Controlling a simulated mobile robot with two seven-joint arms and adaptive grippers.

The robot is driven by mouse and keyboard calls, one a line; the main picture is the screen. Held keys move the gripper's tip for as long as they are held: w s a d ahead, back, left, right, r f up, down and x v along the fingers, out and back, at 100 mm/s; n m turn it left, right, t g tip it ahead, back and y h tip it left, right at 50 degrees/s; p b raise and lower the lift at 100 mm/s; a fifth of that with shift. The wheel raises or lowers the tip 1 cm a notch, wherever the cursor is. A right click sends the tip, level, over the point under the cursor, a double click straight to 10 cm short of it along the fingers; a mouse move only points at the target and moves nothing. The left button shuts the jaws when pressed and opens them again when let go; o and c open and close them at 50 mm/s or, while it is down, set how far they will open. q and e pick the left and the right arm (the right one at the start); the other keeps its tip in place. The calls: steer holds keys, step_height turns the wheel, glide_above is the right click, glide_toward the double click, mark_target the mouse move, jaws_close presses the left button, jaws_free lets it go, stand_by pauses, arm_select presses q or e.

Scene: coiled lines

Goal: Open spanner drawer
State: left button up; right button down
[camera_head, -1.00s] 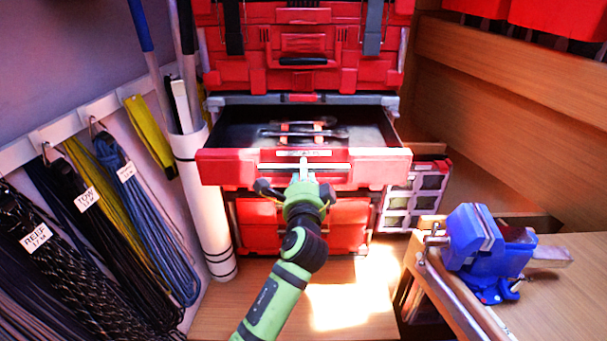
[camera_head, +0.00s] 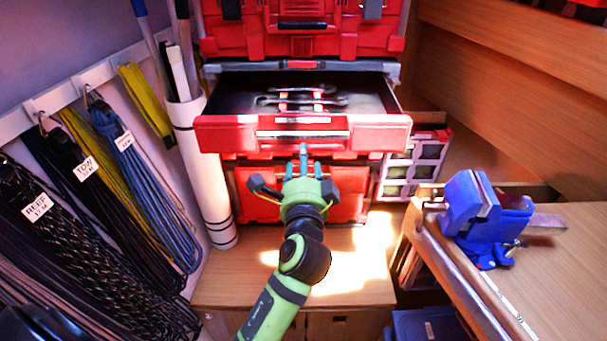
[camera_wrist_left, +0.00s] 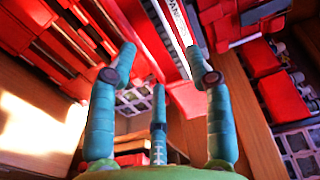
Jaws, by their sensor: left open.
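The red spanner drawer (camera_head: 225,135) stands pulled out of the tool chest, with several spanners (camera_head: 300,100) lying in its dark tray. A pale label and handle strip (camera_head: 303,135) runs along its front. My left gripper (camera_head: 303,165) is open and empty just in front of and below the strip. In the left wrist view, the blue-green fingers (camera_wrist_left: 157,85) are spread, with the drawer's label strip (camera_wrist_left: 178,30) beyond them. I cannot tell whether a fingertip touches the drawer front. My right gripper is not in view.
A blue vise (camera_head: 480,215) sits on the wooden bench at the right. Coiled lines (camera_head: 150,190) hang on the left wall beside a white tube (camera_head: 205,180). Another red drawer front (camera_head: 345,195) is below. Wooden floor in front of the chest is clear.

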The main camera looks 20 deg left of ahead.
arm_select(q)
steer(key=shift+v, duration=1.75)
steer(key=d+f+g+h, duration=0.2)
steer(key=f, duration=1)
steer(key=d+f+g+h, duration=0.1)
steer(key=d+f+h, duration=0.2)
steer(key=f, duration=0.8)
steer(key=s+f+n+g+h+b, duration=0.1)
steer(key=s+f+g, duration=0.15)
steer(key=f, duration=0.65)
steer(key=s+f+g+h, duration=0.1)
steer(key=s+f, duration=0.3)
steer(key=f, duration=0.4)
steer(key=s+a+f+n+g+b, duration=0.1)
steer(key=s+f+n+g, duration=0.35)
steer(key=s+f, duration=1.25)
steer(key=s+a+f+n+g, duration=0.2)
steer(key=s+f, duration=0.1)
steer(key=s, duration=0.6)
steer(key=s+a+f+n+g, duration=0.2)
steer(key=s+f+n, duration=0.1)
steer(key=s, duration=0.7)
steer(key=shift+a+f+h+b, duration=0.3)
steer(key=shift+a+f+h, duration=0.05)
steer(key=shift+f+h, duration=0.1)
